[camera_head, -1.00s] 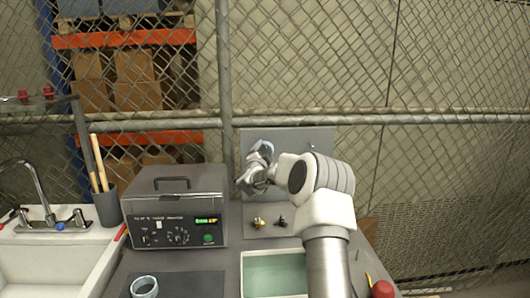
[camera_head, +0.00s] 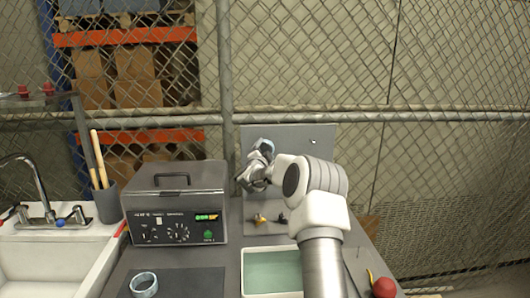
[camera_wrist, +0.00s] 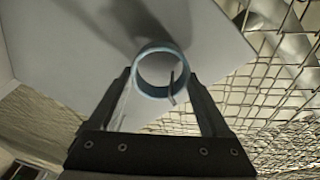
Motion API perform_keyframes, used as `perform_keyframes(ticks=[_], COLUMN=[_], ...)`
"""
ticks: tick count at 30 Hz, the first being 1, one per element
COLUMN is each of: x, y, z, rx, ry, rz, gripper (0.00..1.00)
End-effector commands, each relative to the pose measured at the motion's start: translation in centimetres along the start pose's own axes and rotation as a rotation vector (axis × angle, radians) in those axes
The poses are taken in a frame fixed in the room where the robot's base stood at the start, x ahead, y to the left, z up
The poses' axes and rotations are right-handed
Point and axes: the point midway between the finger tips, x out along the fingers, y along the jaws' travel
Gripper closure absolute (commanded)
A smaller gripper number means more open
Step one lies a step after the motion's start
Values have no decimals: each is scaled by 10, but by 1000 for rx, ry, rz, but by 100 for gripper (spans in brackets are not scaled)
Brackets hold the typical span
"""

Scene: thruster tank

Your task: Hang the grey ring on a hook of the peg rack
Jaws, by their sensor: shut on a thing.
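The peg rack (camera_head: 290,160) is a grey upright panel behind the table. A small hook (camera_head: 312,141) shows at its upper right. My gripper (camera_head: 259,160) is in front of the panel's left part. In the wrist view my gripper (camera_wrist: 160,82) is shut on a blue-grey ring (camera_wrist: 142,55), its opening facing the panel. A thin hook (camera_wrist: 172,88) shows within the ring's outline and crosses its lower rim; I cannot tell if it passes through. The held ring (camera_head: 267,145) is partly hidden in the head view.
Another blue-grey ring (camera_head: 143,285) lies at the table's front left. A grey tank with a lid and control panel (camera_head: 178,205) stands left of the rack. A white tray with greenish inside (camera_head: 272,250) and small fittings (camera_head: 260,220) lie below the rack. A sink is far left.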

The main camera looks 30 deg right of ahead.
Motion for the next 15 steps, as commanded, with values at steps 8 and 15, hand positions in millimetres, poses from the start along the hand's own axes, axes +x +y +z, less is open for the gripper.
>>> perform_keyframes(ticks=[8, 15], x=[0, -3], y=[0, 0], z=[0, 0], rx=[0, -1], ry=[0, 0], rz=[0, 0], gripper=[0, 0])
